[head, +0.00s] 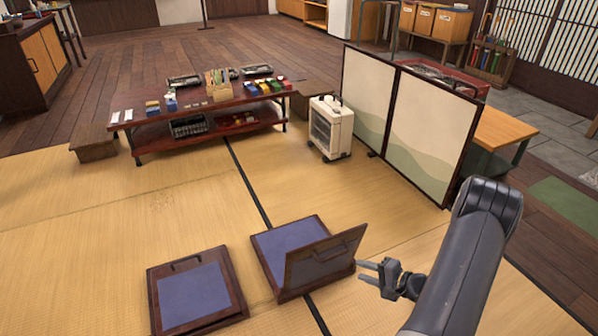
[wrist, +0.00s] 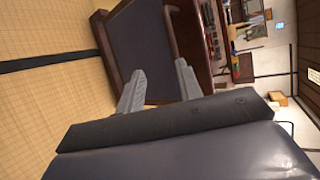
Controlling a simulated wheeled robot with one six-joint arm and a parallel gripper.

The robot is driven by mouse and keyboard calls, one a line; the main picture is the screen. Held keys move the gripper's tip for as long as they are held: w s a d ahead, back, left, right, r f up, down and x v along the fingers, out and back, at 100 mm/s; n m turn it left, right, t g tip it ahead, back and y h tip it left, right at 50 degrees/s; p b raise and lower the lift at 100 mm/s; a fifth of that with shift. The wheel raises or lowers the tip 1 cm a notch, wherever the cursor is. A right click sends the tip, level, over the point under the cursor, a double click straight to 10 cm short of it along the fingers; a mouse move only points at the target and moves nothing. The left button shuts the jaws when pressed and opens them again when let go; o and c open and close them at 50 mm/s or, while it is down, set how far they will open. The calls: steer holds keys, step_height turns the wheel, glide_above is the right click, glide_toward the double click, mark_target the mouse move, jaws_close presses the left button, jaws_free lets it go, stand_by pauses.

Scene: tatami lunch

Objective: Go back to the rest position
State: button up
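My gripper (head: 368,273) is at the lower right of the head view, beside the raised back of a floor chair (head: 325,259). Its fingers are spread apart with nothing visible between them. In the wrist view, the gripper (wrist: 158,84) shows two grey fingers with a gap, and the floor chair (wrist: 139,45) lies beyond them. I cannot tell whether a finger touches the chair back. My arm comes in from the lower right of the head view.
A second floor chair or flat seat (head: 192,292) lies to the left. A low dark red table (head: 205,125) with small items stands at the back left. A white heater (head: 330,128) and a folding screen (head: 405,130) stand farther back. Open tatami (head: 130,215) lies at left.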

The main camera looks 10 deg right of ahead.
steer(key=b+x, duration=0.2)
steer(key=x, duration=0.4)
steer(key=shift+w, duration=0.2)
steer(key=shift+a, duration=0.25)
